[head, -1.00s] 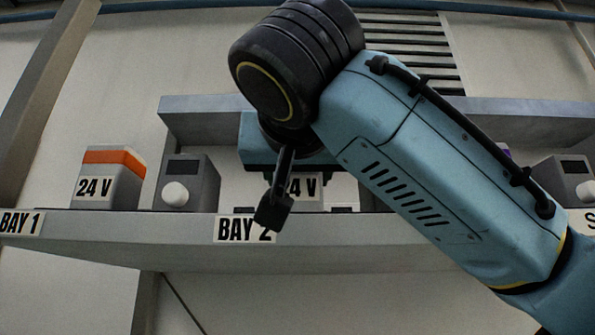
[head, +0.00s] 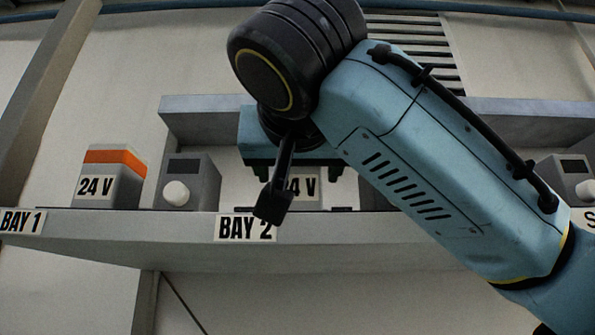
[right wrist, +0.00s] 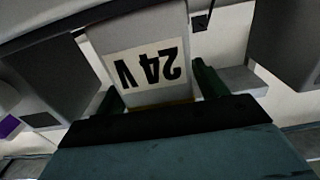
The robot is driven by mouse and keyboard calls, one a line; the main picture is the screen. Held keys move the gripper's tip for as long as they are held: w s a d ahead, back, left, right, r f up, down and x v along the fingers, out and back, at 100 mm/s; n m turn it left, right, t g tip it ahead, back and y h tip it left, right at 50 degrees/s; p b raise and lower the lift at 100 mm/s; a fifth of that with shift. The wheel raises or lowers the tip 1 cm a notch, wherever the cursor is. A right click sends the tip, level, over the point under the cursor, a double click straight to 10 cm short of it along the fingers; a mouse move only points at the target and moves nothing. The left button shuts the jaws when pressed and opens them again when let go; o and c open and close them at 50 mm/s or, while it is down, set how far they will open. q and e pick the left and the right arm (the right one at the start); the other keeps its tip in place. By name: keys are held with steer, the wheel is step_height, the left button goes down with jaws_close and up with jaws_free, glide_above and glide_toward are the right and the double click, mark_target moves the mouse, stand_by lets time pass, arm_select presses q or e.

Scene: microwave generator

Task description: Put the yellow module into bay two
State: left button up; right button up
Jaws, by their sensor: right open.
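The yellow module (right wrist: 150,30) is a pale grey block with a 24 V label. In the right wrist view it is upside down, with a thin yellow strip near the gripper. In the head view its label (head: 306,184) is partly hidden behind my right arm, and the module stands on the shelf behind the BAY 2 sign (head: 245,229). My left gripper is not in view.
An orange-banded 24 V module (head: 110,178) stands by the BAY 1 sign (head: 21,222). Grey units with white knobs (head: 187,182) stand on the shelf (head: 150,240), one close left of bay two. A grey beam (head: 200,120) runs behind. A purple item (right wrist: 10,127) shows in the wrist view.

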steer(key=s+b, duration=0.6)
steer(key=s, duration=0.5)
steer(key=shift+s, duration=0.3)
steer(key=shift+f, duration=0.1)
